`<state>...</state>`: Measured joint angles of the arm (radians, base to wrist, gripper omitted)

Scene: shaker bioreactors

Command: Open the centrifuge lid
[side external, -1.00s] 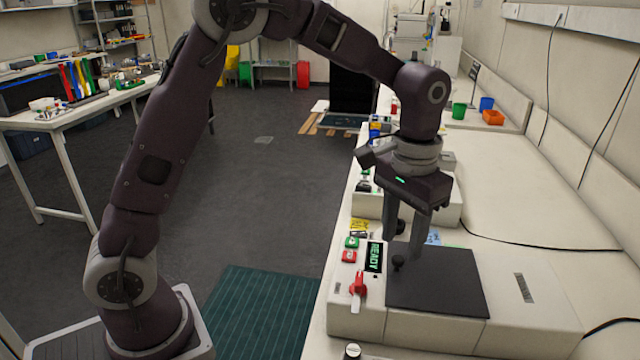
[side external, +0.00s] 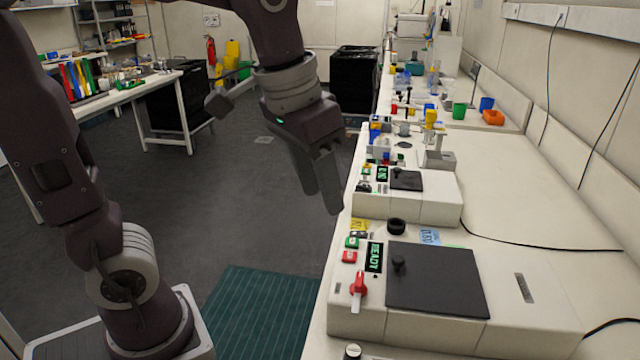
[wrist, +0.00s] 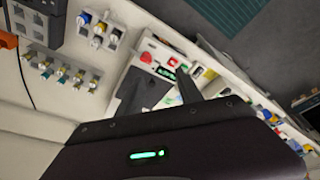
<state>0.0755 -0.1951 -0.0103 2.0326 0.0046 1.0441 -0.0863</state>
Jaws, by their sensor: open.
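A white machine with a lit READY display (side external: 374,257) stands on the bench at the near right. Its flat dark lid (side external: 440,283) lies closed, with a black knob (side external: 398,263) near its left back corner. A red-handled switch (side external: 357,290), a red button (side external: 349,257) and a green button (side external: 352,242) are on its left side. My gripper (side external: 323,202) is open and empty, in the air left of the bench edge, clear of the lid and knob. The wrist view shows a machine with a dark lid (wrist: 135,95), partly hidden by my gripper.
A smaller white machine (side external: 436,206) with a dark lid and lit display stands behind. A black ring (side external: 396,226) lies between the two machines. Cups and small items crowd the far bench. A cable crosses the bench top. The floor left of the bench is clear.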

